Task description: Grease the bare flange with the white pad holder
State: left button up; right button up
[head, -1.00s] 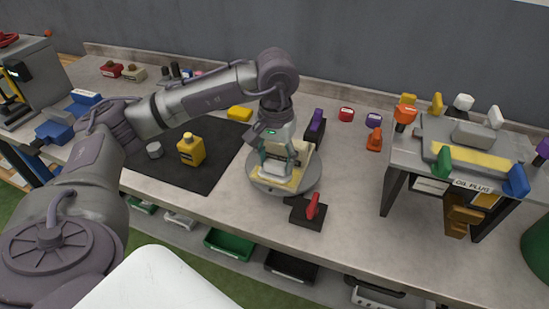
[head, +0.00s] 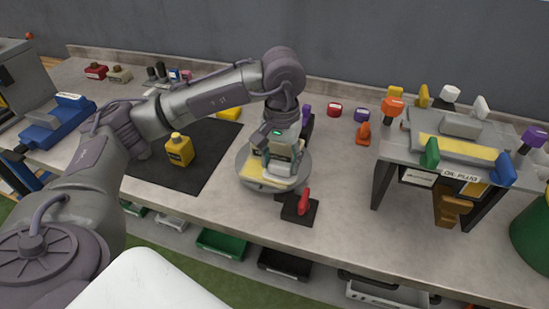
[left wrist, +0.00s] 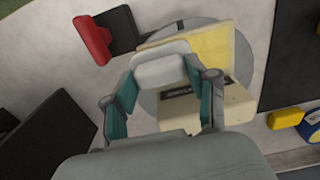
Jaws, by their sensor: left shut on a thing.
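My left gripper (head: 281,158) is shut on the white pad holder (left wrist: 160,71), which sits between its teal fingers in the left wrist view. The gripper points down over the grey turntable (head: 246,181). A cream rail piece (left wrist: 235,103) with a dark label lies on the turntable. One side of it is a pale yellow flange (left wrist: 208,43), also in the head view (head: 262,171). The holder overlaps the rail in both views; I cannot tell whether its pad touches a flange. The pad's underside is hidden. My right gripper is not in view.
A black base with a red lever (head: 303,204) stands right in front of the turntable. A yellow bottle (head: 179,149) stands on the black mat (head: 200,165) at left. The OIL PLUG stand (head: 450,150) is at right.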

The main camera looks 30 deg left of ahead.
pick_arm(q)
jog(key=shift+w+d, duration=0.15)
jog(key=shift+d, duration=0.1)
jog(key=shift+a, duration=0.1)
jog(key=shift+s+a+f+b, duration=0.2)
jog(key=shift+a+b, duration=0.25)
jog(key=shift+a, duration=0.2)
jog(key=shift+s+a+r, duration=0.15)
jog(key=shift+a, duration=0.1)
jog(key=shift+a, duration=0.15)
jog(key=shift+s+a+b, duration=0.15)
jog(key=shift+a+b, duration=0.3)
jog(key=shift+a, duration=0.45)
jog(key=shift+r, duration=0.2)
